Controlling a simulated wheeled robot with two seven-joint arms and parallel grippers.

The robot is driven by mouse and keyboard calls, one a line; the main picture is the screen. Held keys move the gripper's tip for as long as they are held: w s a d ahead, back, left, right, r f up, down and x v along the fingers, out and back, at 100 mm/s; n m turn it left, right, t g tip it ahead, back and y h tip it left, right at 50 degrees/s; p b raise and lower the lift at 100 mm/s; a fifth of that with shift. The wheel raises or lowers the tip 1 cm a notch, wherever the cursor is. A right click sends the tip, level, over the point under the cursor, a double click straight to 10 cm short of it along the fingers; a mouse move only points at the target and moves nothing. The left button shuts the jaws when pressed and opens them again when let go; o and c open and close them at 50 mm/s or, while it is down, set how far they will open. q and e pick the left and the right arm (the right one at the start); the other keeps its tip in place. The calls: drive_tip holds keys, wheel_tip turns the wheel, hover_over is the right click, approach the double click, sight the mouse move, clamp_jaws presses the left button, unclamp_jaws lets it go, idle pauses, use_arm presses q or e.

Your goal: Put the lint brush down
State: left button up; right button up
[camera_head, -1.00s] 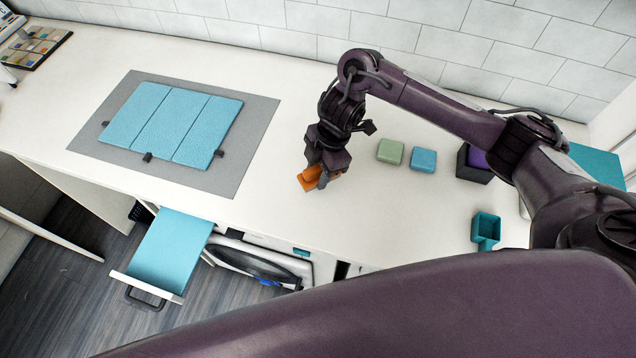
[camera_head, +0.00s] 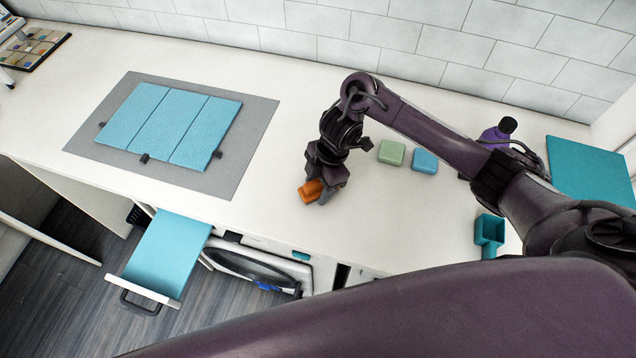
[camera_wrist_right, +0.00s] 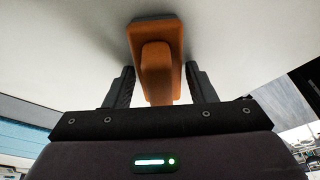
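The orange lint brush (camera_head: 311,191) is at the middle of the white counter, near its front edge. It appears to lie on the counter top. My right gripper (camera_head: 323,188) is low over it, pointing down. In the right wrist view, the brush's orange handle (camera_wrist_right: 156,62) sits between the two fingers (camera_wrist_right: 158,78). A gap shows on each side of the handle, so the fingers are open around it. My left gripper is in neither view.
Green (camera_head: 391,152) and blue (camera_head: 424,160) blocks lie right of the gripper. A teal holder (camera_head: 489,232), purple bottle (camera_head: 497,134) and teal board (camera_head: 590,172) are further right. Left, light-blue panels (camera_head: 172,125) lie on a grey mat (camera_head: 240,150). A drawer (camera_head: 147,288) stands open below.

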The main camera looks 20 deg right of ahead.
drive_tip(key=shift+o, duration=0.7)
drive_tip(key=shift+r, duration=0.35)
drive_tip(key=p+v, duration=0.2)
drive_tip(key=v, duration=0.8)
drive_tip(key=shift+w+r, duration=0.1)
drive_tip(key=shift+r, duration=0.15)
drive_tip(key=shift+d+r, duration=0.2)
drive_tip(key=shift+r, duration=0.35)
